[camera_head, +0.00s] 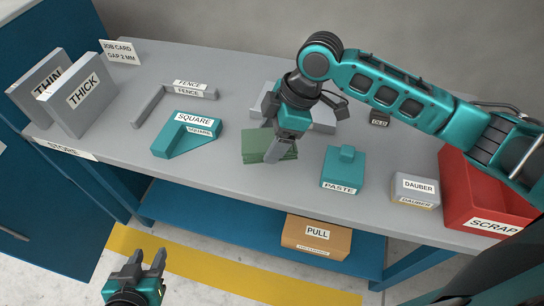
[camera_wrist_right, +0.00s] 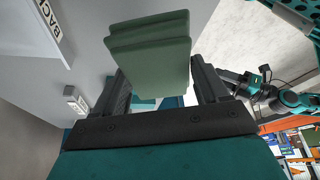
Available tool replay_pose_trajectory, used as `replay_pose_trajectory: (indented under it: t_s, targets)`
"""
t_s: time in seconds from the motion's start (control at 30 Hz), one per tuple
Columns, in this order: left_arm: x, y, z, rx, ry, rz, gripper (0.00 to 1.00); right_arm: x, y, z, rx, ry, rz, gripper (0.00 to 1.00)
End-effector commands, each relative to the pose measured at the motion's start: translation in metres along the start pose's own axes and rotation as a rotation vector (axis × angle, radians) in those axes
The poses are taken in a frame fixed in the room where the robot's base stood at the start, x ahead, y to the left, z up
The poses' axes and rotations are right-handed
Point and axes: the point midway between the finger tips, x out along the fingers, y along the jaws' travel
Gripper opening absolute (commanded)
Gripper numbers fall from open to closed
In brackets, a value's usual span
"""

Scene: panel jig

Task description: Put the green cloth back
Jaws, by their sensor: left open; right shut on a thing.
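The green cloth (camera_head: 256,146), a folded flat stack, is at the middle of the grey bench, between the square and the paste block. My right gripper (camera_head: 274,152) reaches down over it and is shut on it. In the right wrist view the cloth (camera_wrist_right: 150,45) sits between the two fingers, its folded layers showing. I cannot tell whether it touches the bench top. My left gripper (camera_head: 148,262) is open and empty, low in front of the bench, above the floor.
The teal square (camera_head: 180,140) and grey fence (camera_head: 150,103) lie left of the cloth. The teal paste block (camera_head: 343,172), dauber box (camera_head: 412,190) and red scrap bin (camera_head: 460,190) stand right. A grey block (camera_head: 323,115) is behind my right gripper. Bare bench lies in front.

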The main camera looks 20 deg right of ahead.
Motion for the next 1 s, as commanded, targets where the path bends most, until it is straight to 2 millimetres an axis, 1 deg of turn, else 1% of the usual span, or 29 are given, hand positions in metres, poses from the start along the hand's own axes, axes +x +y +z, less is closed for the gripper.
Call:
replay_pose_trajectory:
  t_s: [0.03,0.1,0.27,0.53,0.93,0.97,1.0]
  targets:
    - [0.001,0.0,0.003,0.0,-0.002,0.0,0.43,0.01,-0.001,0.004,0.001,0.0,-0.001,0.45]
    - [0.001,0.0,0.004,0.0,-0.003,0.0,0.43,0.017,0.0,0.007,0.001,0.001,-0.001,0.45]
    - [0.001,0.0,0.005,0.0,-0.004,0.0,0.43,0.025,0.0,0.01,0.0,0.001,0.0,0.45]
    - [0.005,0.0,0.01,0.0,-0.004,0.0,0.43,0.059,0.0,0.024,0.001,0.0,-0.001,0.45]
    - [0.004,0.0,0.009,0.0,-0.004,0.001,0.43,0.064,0.0,0.026,0.0,0.001,0.001,0.45]
    - [0.004,0.0,0.009,0.001,-0.004,0.001,0.43,0.064,0.0,0.026,0.0,0.001,0.002,0.76]
    - [0.004,0.0,0.009,0.001,-0.004,0.001,0.43,0.064,0.0,0.026,0.0,0.001,0.002,0.79]
